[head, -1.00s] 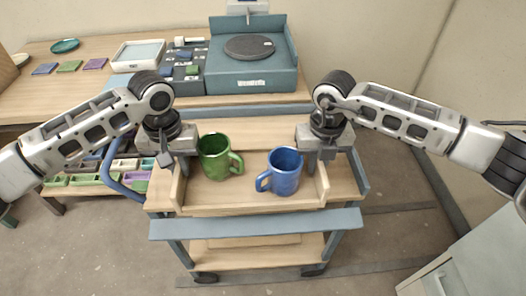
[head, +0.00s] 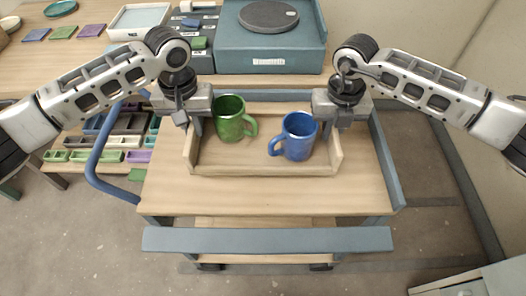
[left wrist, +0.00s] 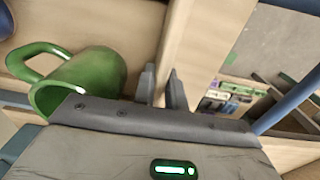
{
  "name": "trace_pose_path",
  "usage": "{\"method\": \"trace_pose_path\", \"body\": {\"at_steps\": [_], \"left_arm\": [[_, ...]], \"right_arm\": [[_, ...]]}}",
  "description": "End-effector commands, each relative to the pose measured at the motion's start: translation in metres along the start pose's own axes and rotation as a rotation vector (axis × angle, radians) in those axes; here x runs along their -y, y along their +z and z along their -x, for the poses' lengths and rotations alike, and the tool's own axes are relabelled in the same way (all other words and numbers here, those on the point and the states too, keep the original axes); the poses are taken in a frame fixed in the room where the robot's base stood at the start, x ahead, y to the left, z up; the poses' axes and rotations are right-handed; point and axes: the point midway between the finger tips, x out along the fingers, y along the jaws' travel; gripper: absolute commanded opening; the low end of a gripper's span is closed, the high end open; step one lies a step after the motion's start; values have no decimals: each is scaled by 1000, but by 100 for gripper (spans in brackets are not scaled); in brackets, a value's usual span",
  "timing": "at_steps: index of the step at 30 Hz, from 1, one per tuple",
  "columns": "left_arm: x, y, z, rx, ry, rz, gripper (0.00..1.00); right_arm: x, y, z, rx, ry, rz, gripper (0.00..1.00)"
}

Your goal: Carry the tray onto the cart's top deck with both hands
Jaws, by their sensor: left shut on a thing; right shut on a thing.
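The wooden tray (head: 262,170) is over the cart's top deck (head: 270,198) in the head view; whether it touches the deck I cannot tell. It carries a green mug (head: 230,122) and a blue mug (head: 299,138), both upright. My left gripper (head: 190,124) is shut on the tray's left side wall, and the left wrist view shows its fingers (left wrist: 163,88) on either side of that wall, next to the green mug (left wrist: 82,78). My right gripper (head: 336,124) is at the tray's right side and shut on it; its fingertips are partly hidden.
The cart has a blue-grey front bar (head: 268,239) and a blue handle (head: 98,160) at left. Behind stands a table with a blue-grey wheel machine (head: 270,50) and a white tray (head: 138,20). Bins of coloured pieces (head: 90,150) are at left. Bare deck shows in front of the tray.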

Motion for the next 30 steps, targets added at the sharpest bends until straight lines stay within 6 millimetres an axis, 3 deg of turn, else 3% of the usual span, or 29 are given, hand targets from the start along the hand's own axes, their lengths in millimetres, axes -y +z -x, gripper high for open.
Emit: {"method": "trace_pose_path", "body": {"at_steps": [17,30], "left_arm": [[1,-1,-5,-4,-1,1,0],[1,-1,-32,-4,-1,1,0]], "right_arm": [[1,1,-5,3,0,-2,0],[1,1,-32,3,0,-2,0]]}}
